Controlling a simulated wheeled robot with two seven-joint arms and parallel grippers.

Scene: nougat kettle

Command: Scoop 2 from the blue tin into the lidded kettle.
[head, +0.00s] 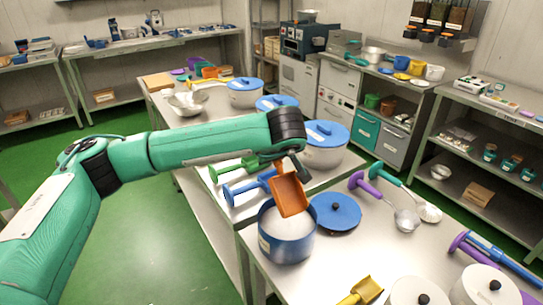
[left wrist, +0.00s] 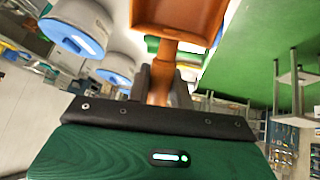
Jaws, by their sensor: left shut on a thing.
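My left gripper (head: 290,168) is shut on the handle of an orange scoop (head: 290,194). The scoop hangs tilted just above the rim of the open blue tin (head: 287,245), which holds white material. In the left wrist view the gripper (left wrist: 160,85) grips the scoop's handle, and the visible part of the scoop's bowl (left wrist: 178,14) looks bare orange. The blue lid (head: 336,210) lies flat on the table beside the tin. Several pots with blue lids stand behind, the nearest being a white pot (head: 325,155). I cannot tell which one is the lidded kettle. My right gripper is out of view.
Green and blue scoops (head: 250,187) lie left of the tin. Ladles with purple and green handles (head: 385,195) lie to the right. White lidded pots (head: 417,291) and a yellow scoop (head: 362,290) are at the front. The table between the blue lid and these pots is clear.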

